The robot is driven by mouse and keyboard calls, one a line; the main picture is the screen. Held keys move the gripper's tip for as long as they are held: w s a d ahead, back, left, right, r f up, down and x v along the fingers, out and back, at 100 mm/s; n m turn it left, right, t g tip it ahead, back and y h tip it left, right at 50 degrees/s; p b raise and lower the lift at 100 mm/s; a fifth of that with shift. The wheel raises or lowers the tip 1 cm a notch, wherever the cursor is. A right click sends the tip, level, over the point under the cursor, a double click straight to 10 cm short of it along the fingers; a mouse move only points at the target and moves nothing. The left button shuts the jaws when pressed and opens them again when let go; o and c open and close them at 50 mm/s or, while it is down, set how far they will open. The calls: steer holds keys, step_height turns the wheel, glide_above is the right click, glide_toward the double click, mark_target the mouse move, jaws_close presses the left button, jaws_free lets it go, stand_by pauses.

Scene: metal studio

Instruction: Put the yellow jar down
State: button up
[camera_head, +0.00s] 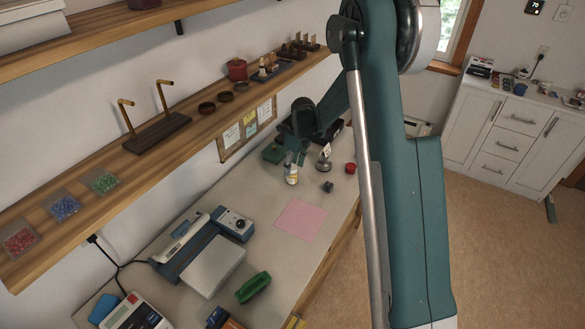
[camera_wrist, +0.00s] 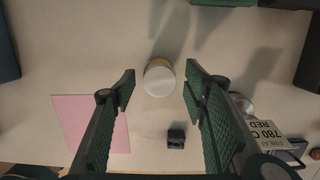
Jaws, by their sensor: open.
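The yellow jar (camera_head: 291,175) stands upright on the pale workbench (camera_head: 255,290), with a pale yellow body and a light top. In the wrist view I look down on its round whitish lid (camera_wrist: 159,78), with a sliver of yellow side above it. My gripper (camera_wrist: 158,80) is open, with one green-padded finger on each side of the jar and a visible gap at both sides.
A pink sheet (camera_head: 300,219) lies near the jar. A small dark cube (camera_head: 328,187), a metal item with a tag (camera_head: 324,163) and a red round object (camera_head: 350,168) stand to its right. A blue-grey machine (camera_head: 187,245) is at the left. A wooden shelf (camera_head: 75,205) hangs above.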

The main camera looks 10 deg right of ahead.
step_height(320, 180, up, 11)
steer(key=s+d, duration=0.1)
steer(key=shift+f+p, duration=0.15)
steer(key=shift+p, duration=0.2)
steer(key=shift+s, duration=0.1)
stand_by(0.6)
steer(key=s+a+r+n+t, duration=0.25)
steer(key=s+r+n, duration=0.95)
steer(key=s+r, duration=0.8)
steer(key=s+n+t+h, duration=0.1)
steer(key=s+n+t, duration=0.2)
steer(key=s+n, duration=1.2)
steer(key=shift+s+d+f, duration=0.15)
steer(key=shift+s+f, duration=0.25)
steer(key=shift+s, duration=5.3)
